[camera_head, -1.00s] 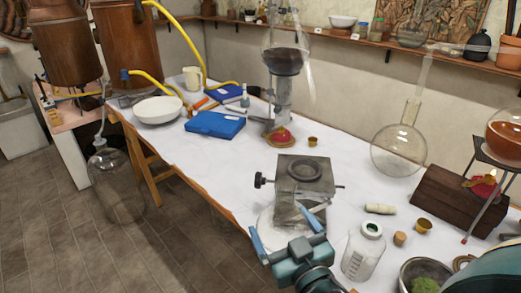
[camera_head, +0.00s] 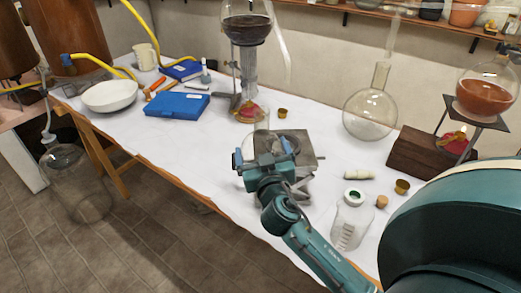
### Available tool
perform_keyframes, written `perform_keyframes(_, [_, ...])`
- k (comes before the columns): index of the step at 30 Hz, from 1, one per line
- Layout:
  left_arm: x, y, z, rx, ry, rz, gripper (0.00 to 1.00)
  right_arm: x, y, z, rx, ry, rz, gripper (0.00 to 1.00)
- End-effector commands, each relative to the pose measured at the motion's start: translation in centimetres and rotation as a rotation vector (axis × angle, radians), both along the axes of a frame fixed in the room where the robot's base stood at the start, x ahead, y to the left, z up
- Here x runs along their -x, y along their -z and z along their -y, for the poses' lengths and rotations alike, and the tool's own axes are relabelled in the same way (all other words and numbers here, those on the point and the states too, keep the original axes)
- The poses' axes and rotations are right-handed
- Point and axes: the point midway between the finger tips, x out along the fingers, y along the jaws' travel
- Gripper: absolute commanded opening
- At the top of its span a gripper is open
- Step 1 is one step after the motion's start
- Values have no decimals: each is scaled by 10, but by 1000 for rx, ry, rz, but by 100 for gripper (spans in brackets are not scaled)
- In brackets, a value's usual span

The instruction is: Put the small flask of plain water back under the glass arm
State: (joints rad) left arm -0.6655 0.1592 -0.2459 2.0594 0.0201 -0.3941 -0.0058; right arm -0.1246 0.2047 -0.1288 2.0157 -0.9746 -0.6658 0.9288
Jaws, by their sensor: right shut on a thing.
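My right gripper (camera_head: 264,151) reaches in from the lower right, with its blue fingers on either side of a clear glass piece. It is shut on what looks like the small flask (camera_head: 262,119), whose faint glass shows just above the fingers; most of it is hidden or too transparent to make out. The gripper is in front of the metal lab jack (camera_head: 308,160) and covers its left part. The glass arm (camera_head: 281,45) slopes down to the right from the burner-heated vessel of dark liquid (camera_head: 247,29), beyond the gripper. My left gripper is not in view.
A round-bottomed flask (camera_head: 369,116) stands behind to the right, near a wooden block (camera_head: 425,153). A blue case (camera_head: 177,106) lies left. The white tabletop (camera_head: 185,150) is clear left of the gripper.

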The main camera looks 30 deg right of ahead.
Motion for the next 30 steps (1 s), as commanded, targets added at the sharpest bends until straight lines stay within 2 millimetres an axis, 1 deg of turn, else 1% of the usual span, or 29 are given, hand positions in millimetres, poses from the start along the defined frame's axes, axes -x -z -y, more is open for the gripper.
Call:
perform_keyframes(1, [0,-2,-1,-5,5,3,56,-2,-3,5,2,2,3,60])
perform_keyframes(9, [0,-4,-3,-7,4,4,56,-10,-3,25,2,0,4,60])
perform_keyframes(21, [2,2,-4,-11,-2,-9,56,-23,-3,55,0,1,3,60])
perform_keyframes(30, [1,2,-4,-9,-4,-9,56,-32,-3,77,2,0,4,60])
